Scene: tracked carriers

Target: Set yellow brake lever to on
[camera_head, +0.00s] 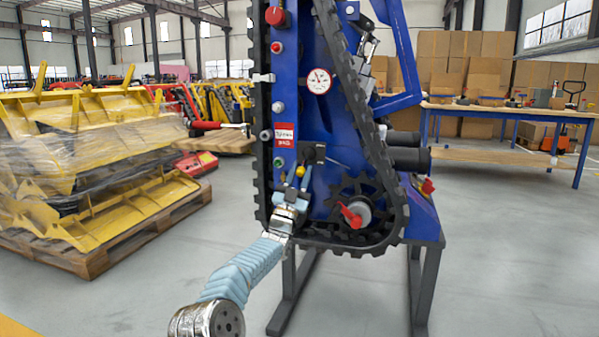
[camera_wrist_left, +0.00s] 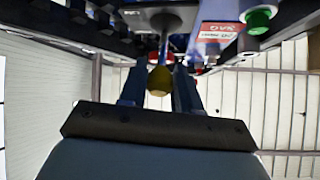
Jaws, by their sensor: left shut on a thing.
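The yellow brake lever shows as a small yellow knob (camera_head: 300,171) low on the front of the blue tracked carrier (camera_head: 310,110), beside a black bracket (camera_head: 317,152). My left gripper (camera_head: 298,178) reaches up to it from below, and its fingers are shut on the lever. In the left wrist view the yellow knob (camera_wrist_left: 160,80) sits between the two fingers, with its grey stem running up to the carrier. The lever's on and off marks cannot be read. My right gripper is not in view.
A red label (camera_head: 285,134), a green button (camera_head: 279,162) and a round gauge (camera_head: 319,81) are near the lever. A red-handled valve (camera_head: 352,215) is at lower right. Black track (camera_head: 262,130) borders the panel. Yellow parts on a pallet (camera_head: 90,230) stand left; a workbench (camera_head: 510,108) stands right.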

